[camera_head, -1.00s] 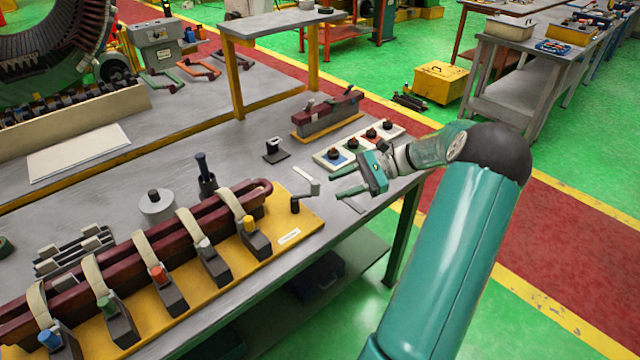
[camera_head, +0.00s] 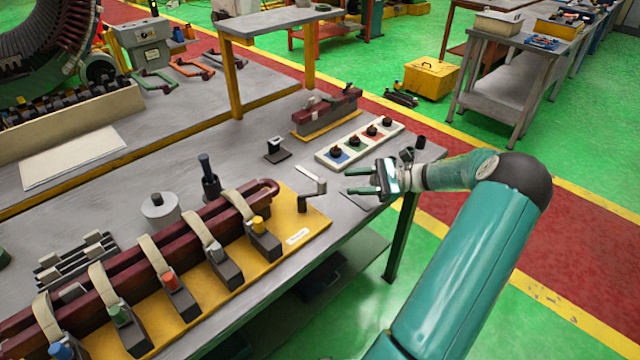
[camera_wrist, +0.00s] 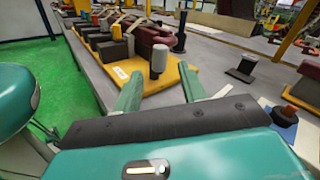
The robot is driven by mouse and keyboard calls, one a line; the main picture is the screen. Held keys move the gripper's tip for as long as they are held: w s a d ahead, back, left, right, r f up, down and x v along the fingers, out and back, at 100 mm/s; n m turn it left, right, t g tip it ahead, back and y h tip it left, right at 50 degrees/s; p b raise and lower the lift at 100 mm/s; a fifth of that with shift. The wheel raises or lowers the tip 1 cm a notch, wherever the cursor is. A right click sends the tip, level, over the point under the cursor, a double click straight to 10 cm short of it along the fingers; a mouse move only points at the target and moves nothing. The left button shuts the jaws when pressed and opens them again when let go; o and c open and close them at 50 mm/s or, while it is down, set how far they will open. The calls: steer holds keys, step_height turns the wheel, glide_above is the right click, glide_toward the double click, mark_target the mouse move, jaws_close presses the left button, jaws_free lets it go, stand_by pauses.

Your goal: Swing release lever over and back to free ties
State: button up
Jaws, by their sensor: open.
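The release lever (camera_head: 309,201) is a small dark crank at the right end of a yellow board (camera_head: 318,222). In the wrist view the lever (camera_wrist: 158,62) shows as an upright post with a pale grey knob, straight ahead between my fingers. My gripper (camera_head: 347,181) is open and empty, to the right of the lever and apart from it. Its two green fingers also show in the wrist view (camera_wrist: 161,90), pointing towards the lever. Pale straps, the ties (camera_head: 204,227), cross the dark red coil bars (camera_head: 180,229) and run down to dark blocks with coloured knobs.
A white panel with several dark knobs (camera_head: 360,143) lies just behind my gripper. A small dark stand (camera_head: 276,150) and a dark red block fixture (camera_head: 327,112) stand farther back. A grey cylinder (camera_head: 160,211) stands behind the coil. The bench's front edge is close below my gripper.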

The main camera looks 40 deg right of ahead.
mark_target(322, 184)
steer(key=x, duration=0.9)
jaws_close()
